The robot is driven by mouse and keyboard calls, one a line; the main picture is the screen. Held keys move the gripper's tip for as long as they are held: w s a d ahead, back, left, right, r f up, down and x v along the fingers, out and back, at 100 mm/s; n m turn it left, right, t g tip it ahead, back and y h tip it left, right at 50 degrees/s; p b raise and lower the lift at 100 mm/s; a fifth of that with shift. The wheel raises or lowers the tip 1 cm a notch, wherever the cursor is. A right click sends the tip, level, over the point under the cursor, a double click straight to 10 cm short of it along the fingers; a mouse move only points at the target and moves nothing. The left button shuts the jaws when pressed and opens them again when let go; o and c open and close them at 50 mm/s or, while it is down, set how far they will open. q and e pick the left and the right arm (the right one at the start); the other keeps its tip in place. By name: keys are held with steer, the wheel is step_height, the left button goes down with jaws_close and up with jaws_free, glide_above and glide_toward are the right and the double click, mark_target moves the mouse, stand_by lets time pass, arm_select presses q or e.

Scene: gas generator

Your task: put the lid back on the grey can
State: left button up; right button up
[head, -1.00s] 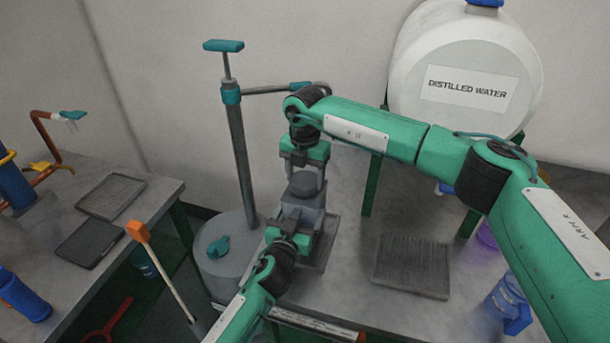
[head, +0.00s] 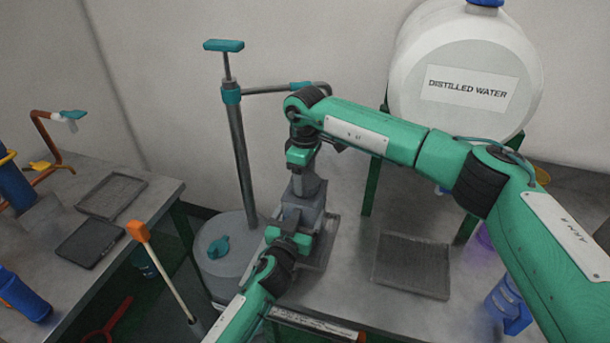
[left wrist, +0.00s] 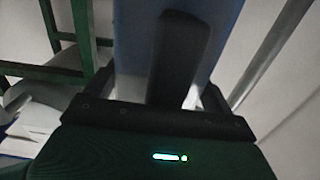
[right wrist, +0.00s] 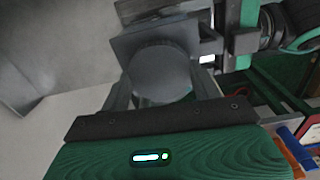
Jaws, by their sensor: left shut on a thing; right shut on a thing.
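The grey can (head: 312,215) is a boxy body upright over a grey tray on the right-hand bench. My left gripper (head: 291,222) is shut on it from the front; the left wrist view shows a blue-grey wall of the can (left wrist: 135,50) and a dark upright bar between the fingers. The round grey lid (head: 311,187) is at the top of the can, in my right gripper (head: 301,178), which is shut on it from above. In the right wrist view the dark round lid (right wrist: 160,70) overlaps the square can top (right wrist: 150,37). I cannot tell whether it is fully seated.
A grey drum (head: 232,272) with a pump stands left of the bench. A distilled water tank (head: 465,75) stands behind on green legs. A ridged grey mat (head: 412,265) and a blue bottle (head: 505,300) are on the right. The left bench (head: 160,205) holds two trays.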

steer(key=shift+w+r+m, duration=0.1)
steer(key=shift+m, duration=0.5)
steer(key=o, duration=1)
steer(key=shift+c, duration=0.2)
steer(key=shift+r, duration=2.2)
